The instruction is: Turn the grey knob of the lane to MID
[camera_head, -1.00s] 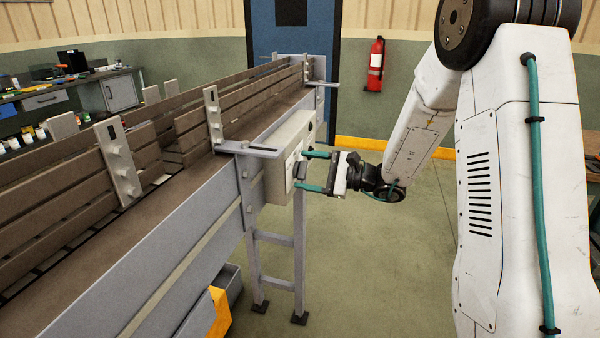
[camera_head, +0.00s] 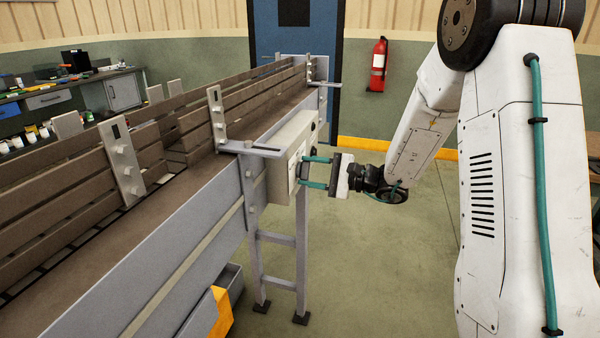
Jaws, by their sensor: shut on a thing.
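A beige control box (camera_head: 281,178) is mounted on the near side of the conveyor lane (camera_head: 180,215). The grey knob (camera_head: 303,171) is a small dark shape on the box's right-hand face. My gripper (camera_head: 312,172), with two teal fingers, reaches the box from the right. The fingers are shut on the knob, one above the other in the picture. The knob's pointer and the MID mark are too small to read.
A slatted guard rail with upright brackets (camera_head: 122,165) runs along the lane. A metal bracket arm (camera_head: 250,148) juts out above the box. Lane legs (camera_head: 301,265) stand below. The floor (camera_head: 380,255) to the right is clear. A fire extinguisher (camera_head: 377,66) hangs at the back.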

